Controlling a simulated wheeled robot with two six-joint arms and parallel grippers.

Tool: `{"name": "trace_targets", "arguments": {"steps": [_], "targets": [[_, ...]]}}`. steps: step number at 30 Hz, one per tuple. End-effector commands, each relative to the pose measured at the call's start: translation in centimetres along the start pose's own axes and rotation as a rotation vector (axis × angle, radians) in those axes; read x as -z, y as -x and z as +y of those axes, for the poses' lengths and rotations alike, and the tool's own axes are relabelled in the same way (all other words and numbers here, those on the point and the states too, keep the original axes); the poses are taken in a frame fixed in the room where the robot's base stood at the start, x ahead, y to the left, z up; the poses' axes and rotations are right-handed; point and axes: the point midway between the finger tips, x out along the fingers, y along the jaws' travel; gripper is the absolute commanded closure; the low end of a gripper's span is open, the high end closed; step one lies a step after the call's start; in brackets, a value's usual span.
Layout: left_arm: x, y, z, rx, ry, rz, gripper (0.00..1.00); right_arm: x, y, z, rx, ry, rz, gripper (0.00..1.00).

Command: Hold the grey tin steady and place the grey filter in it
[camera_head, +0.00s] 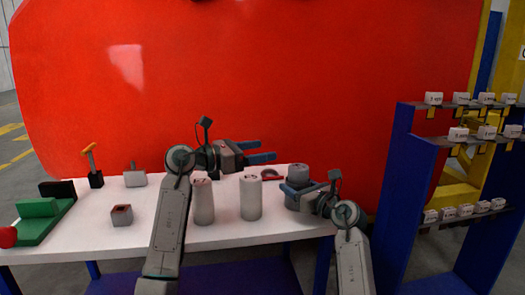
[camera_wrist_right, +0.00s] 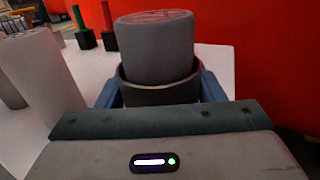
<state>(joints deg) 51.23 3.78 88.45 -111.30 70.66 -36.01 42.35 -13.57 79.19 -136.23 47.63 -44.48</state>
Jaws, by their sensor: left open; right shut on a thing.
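The grey tin (camera_wrist_right: 160,97) stands at the right end of the white table. My right gripper (camera_head: 297,192) is shut around it, with one blue finger on each side in the right wrist view (camera_wrist_right: 159,88). The grey filter (camera_head: 298,172) is a cylinder with reddish marking on top. In the right wrist view the filter (camera_wrist_right: 157,48) sits with its lower part inside the tin's rim and its upper part standing well above it. How deep it reaches is hidden. My left gripper (camera_head: 272,152) is open and empty, above and left of the filter, apart from it.
Two pale cylinders (camera_head: 203,201) (camera_head: 251,198) stand left of the tin. A small open box (camera_head: 122,215), an orange-handled tool (camera_head: 93,165) and a green block (camera_head: 42,222) are on the left. A blue labelled rack (camera_head: 405,165) stands right. A large red surface (camera_head: 300,80) rises behind.

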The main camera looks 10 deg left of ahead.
Motion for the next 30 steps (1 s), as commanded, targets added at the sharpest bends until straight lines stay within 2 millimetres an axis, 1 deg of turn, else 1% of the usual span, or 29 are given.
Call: {"name": "trace_targets", "arguments": {"steps": [2,3,5,6,7,15,19,23,30], "targets": [[0.0,0.0,0.0,0.0,0.0,0.0,0.25,0.0,0.0,0.0,0.0,0.0,0.0,0.62],[0.0,0.0,0.0,0.0,0.0,0.0,0.25,0.0,0.0,0.0,0.0,0.0,0.0,0.34],[0.0,0.0,0.0,0.0,0.0,0.0,0.25,0.0,0.0,0.0,0.0,0.0,0.0,0.22],[0.0,0.0,0.0,0.0,0.0,0.0,0.25,0.0,0.0,0.0,0.0,0.0,0.0,0.15],[0.0,0.0,0.0,0.0,0.0,0.0,0.25,0.0,0.0,0.0,0.0,0.0,0.0,0.13],[0.0,-0.1,0.0,0.0,0.0,-0.001,0.25,0.0,0.1,0.0,0.0,0.0,0.0,0.13],[0.0,-0.1,0.0,0.0,0.0,-0.001,0.25,0.0,0.9,-0.1,0.002,0.002,-0.002,0.13],[0.0,-0.1,0.0,0.0,0.0,-0.001,0.25,0.1,3.0,-0.1,0.003,0.002,-0.001,0.13],[0.0,-0.1,0.0,0.0,0.0,-0.001,0.25,0.1,8.2,-0.1,0.003,0.002,0.001,0.13]]}}
